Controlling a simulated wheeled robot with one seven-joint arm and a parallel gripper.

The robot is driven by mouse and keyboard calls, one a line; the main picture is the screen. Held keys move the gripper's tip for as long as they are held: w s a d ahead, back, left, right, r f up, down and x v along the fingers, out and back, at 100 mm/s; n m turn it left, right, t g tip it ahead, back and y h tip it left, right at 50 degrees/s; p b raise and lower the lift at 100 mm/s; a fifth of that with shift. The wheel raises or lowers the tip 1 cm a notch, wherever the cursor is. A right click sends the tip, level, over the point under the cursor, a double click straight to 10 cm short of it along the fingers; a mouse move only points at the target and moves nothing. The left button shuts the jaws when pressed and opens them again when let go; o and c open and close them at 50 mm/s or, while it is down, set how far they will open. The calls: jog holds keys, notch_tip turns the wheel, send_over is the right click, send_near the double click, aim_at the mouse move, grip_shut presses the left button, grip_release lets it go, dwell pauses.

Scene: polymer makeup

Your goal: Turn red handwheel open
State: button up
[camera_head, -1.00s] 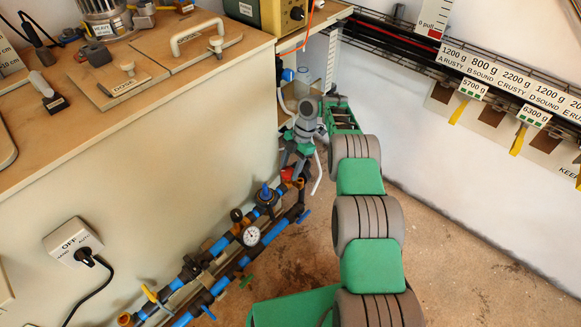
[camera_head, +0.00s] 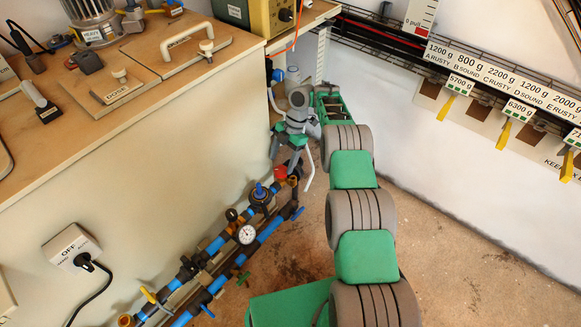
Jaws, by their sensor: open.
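The red handwheel (camera_head: 281,173) is small in view, at the far end of the blue and black pipework by the cabinet wall. Nothing is seen between the fingers except the pipe end and handwheel area. Whether a finger touches the handwheel cannot be told. The wheel is partly hidden by the gripper's green and grey parts.
The wooden counter (camera_head: 150,105) overhangs on the left. A switch box (camera_head: 73,246) is on the cabinet wall. Bare floor (camera_head: 455,255) lies to the right.

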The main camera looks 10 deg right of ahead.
jog(key=shift+s+r+b, duration=0.1)
jog(key=shift+s+b, duration=0.05)
jog(key=shift+b, duration=0.4)
jog(key=shift+s+r+b, duration=0.55)
jog(key=shift+s+b, duration=0.05)
jog(key=shift+b, duration=0.35)
jog(key=s+r, duration=0.8)
jog(key=s, duration=0.4)
jog(key=shift+s+r, duration=0.25)
jog(key=shift+s, duration=0.1)
